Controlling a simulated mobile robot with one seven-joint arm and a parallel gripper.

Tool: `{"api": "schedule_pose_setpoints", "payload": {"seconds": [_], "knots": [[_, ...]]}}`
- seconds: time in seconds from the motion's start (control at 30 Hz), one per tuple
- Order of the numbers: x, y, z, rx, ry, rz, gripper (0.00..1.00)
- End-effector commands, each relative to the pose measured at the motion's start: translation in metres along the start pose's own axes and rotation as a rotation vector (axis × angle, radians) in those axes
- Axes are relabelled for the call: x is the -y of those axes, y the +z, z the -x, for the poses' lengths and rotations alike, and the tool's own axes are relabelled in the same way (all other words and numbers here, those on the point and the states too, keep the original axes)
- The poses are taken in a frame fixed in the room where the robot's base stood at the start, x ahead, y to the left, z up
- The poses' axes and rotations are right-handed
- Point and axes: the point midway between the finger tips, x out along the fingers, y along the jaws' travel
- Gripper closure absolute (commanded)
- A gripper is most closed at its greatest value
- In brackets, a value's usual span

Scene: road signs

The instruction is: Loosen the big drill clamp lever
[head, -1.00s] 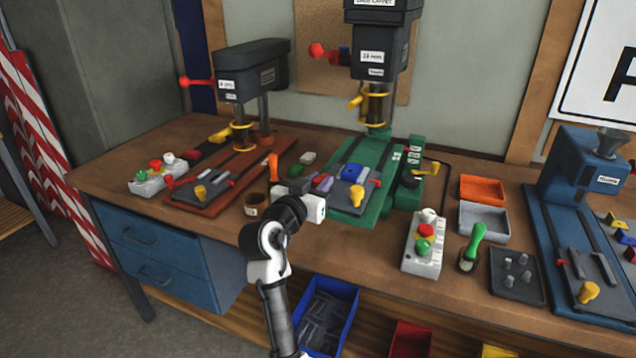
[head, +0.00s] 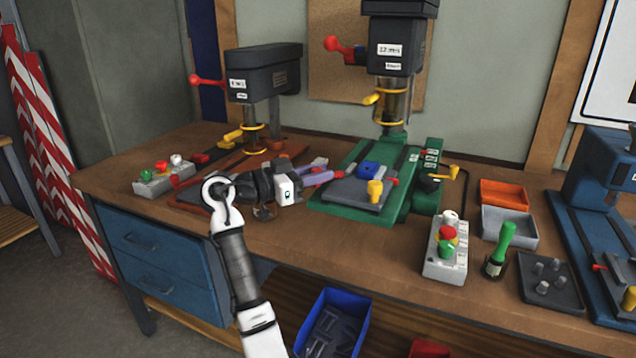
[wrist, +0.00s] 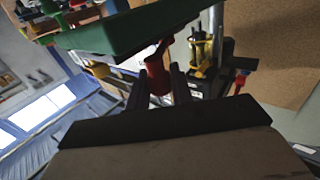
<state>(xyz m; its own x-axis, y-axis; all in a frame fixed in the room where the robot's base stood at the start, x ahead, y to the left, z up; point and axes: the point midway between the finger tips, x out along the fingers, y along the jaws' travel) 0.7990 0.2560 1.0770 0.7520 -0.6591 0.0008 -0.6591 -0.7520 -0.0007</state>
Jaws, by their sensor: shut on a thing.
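The big green-based drill (head: 395,62) stands at the back of the bench, with a grey vise (head: 352,192) on its green base (head: 330,206). My gripper (head: 318,175) reaches in from the left, at the left side of that base. It is shut on a red lever, the clamp lever by its place (head: 319,179), partly hidden by the fingers. In the wrist view the red lever (wrist: 157,74) shows between the dark fingertips (wrist: 157,85), close to the green base (wrist: 130,32). Where the lever joins the drill is unclear.
A smaller drill (head: 262,78) stands at the left, behind my arm. A grey control box (head: 446,252), a green-handled tool (head: 499,247) and trays (head: 508,226) stand at the right. A blue bin (head: 335,320) is below the bench's front edge.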

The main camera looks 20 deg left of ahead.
Motion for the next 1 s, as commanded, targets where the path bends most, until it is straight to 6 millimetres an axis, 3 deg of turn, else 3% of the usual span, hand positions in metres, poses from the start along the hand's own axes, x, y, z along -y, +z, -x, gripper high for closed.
{"api": "schedule_pose_setpoints", "payload": {"seconds": [0.3, 0.77, 0.8, 0.93, 1.0], "knots": [[0.0007, -0.0002, -0.0002, 0.000, 0.102, 0.000, 1.00], [0.0007, -0.0005, -0.0003, 0.000, 0.114, 0.001, 1.00], [0.0007, -0.0006, -0.0002, 0.000, 0.114, 0.001, 0.75], [0.0007, -0.0004, -0.0002, 0.000, 0.114, 0.001, 0.58], [0.0006, -0.0003, -0.0003, 0.000, 0.114, 0.001, 0.57]]}}
